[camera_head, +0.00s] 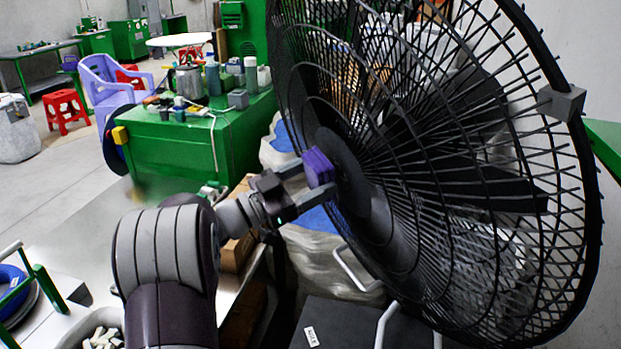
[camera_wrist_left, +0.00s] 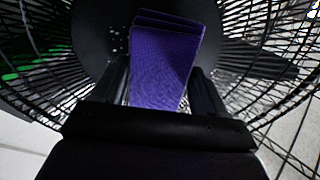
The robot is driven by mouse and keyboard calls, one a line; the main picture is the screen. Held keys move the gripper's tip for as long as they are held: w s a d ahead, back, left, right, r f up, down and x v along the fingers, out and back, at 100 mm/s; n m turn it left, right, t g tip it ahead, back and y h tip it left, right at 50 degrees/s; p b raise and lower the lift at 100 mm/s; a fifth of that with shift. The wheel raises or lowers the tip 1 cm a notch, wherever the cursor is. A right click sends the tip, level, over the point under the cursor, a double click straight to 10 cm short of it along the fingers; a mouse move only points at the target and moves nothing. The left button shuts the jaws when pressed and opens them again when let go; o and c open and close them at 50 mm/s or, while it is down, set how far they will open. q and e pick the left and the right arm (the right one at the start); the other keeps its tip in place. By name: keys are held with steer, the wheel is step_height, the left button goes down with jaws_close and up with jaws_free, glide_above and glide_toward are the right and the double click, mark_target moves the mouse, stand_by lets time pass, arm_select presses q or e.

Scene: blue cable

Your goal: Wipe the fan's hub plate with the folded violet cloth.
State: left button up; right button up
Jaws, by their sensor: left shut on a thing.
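The large black fan (camera_head: 470,170) fills the right of the head view, its wire guard facing my left arm. Its round dark hub plate (camera_head: 347,165) is at the middle of the guard; it also shows in the left wrist view (camera_wrist_left: 92,38). My left gripper (camera_head: 312,180) is shut on the folded violet cloth (camera_head: 318,167) and holds it at the hub plate. The cloth shows in the left wrist view (camera_wrist_left: 163,65) between the two fingers, in front of the plate. I cannot tell whether cloth and plate touch. My right gripper is not in view.
A green cabinet (camera_head: 190,150) with bottles and a kettle on top stands behind my left arm. A cardboard box (camera_head: 238,252) and plastic-wrapped bundles (camera_head: 325,262) lie below the gripper. A dark box (camera_head: 335,325) with light handles stands under the fan. A purple chair (camera_head: 108,85) is farther back.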

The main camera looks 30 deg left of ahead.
mark_target(345, 175)
arm_select(q)
steer(key=shift+x, duration=0.9)
steer(key=shift+s+d, duration=0.1)
steer(key=shift+s+d, duration=0.8)
steer(key=shift+d, duration=0.3)
steer(key=shift+s+d+b, duration=0.2)
steer(key=shift+s+d, duration=0.4)
steer(key=shift+d, duration=0.35)
steer(key=shift+s+d+b, duration=0.2)
steer(key=shift+s+d, duration=0.4)
steer(key=shift+d, duration=0.3)
steer(key=shift+w+a, duration=0.1)
steer(key=shift+a, duration=0.1)
steer(key=shift+w+a, duration=0.5)
steer(key=shift+a, duration=0.2)
steer(key=shift+w+a, duration=0.55)
steer(key=shift+a, duration=0.15)
steer(key=shift+w+a, duration=0.5)
steer(key=shift+a, duration=0.2)
steer(key=shift+w+a, duration=0.5)
steer(key=shift+a, duration=0.25)
